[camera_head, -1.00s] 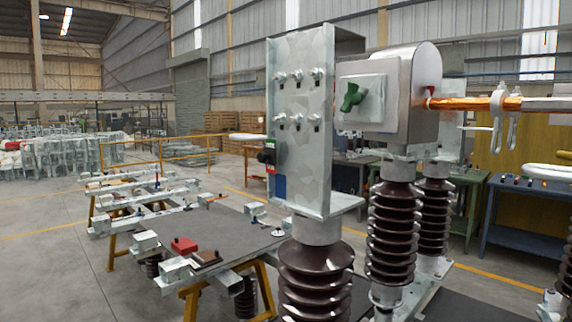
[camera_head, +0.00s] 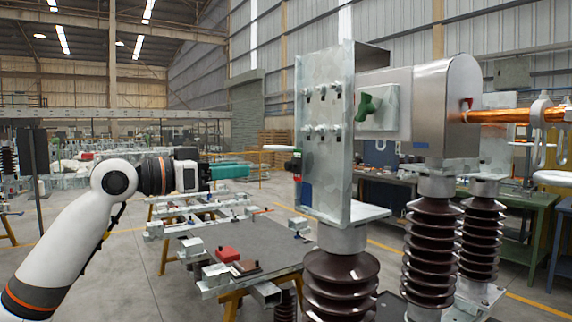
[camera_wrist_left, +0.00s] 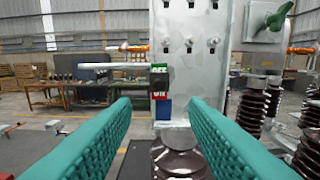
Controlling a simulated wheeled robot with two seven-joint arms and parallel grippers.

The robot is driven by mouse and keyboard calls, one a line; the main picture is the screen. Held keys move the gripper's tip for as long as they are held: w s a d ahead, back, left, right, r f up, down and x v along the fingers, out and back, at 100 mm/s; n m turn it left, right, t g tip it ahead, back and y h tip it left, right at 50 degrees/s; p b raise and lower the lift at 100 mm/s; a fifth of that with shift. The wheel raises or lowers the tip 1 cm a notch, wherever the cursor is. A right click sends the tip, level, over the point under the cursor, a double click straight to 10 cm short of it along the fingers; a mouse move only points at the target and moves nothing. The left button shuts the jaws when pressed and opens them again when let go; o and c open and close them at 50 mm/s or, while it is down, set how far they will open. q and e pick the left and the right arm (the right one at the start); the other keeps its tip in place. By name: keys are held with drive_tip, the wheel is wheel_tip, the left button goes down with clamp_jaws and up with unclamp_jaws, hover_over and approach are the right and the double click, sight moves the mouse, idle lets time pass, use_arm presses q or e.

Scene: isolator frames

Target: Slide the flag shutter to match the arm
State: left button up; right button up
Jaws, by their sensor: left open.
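The flag shutter (camera_wrist_left: 159,82) is a small dark unit with green and red parts, on the left edge of the grey metal plate. In the head view it (camera_head: 297,166) shows small on that edge, above a blue patch. The arm (camera_head: 505,115) is a copper-coloured bar running level from the metal housing (camera_head: 445,105) to the right. My left gripper (camera_head: 230,171) has teal fingers and is left of the plate, apart from the shutter. In the left wrist view its fingers are spread and empty, with the shutter between and beyond them.
Brown ribbed insulators (camera_head: 340,285) stand under the plate and housing. A pale rod (camera_wrist_left: 112,66) sticks out left of the plate near the shutter. A low workbench (camera_head: 250,245) with a red block (camera_head: 228,254) lies below. Air between gripper and plate looks clear.

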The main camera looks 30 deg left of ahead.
use_arm(q)
drive_tip(key=p, duration=0.4)
approach(286, 165)
drive_tip(key=w, duration=0.2)
drive_tip(key=p+x, duration=0.1)
drive_tip(key=x, duration=0.1)
drive_tip(key=p+x, duration=0.1)
drive_tip(key=x, duration=0.2)
drive_tip(key=shift+d+r, duration=0.15)
drive_tip(key=shift+d, duration=0.3)
drive_tip(key=shift+w+d, duration=0.2)
drive_tip(key=shift+w, duration=0.2)
clamp_jaws()
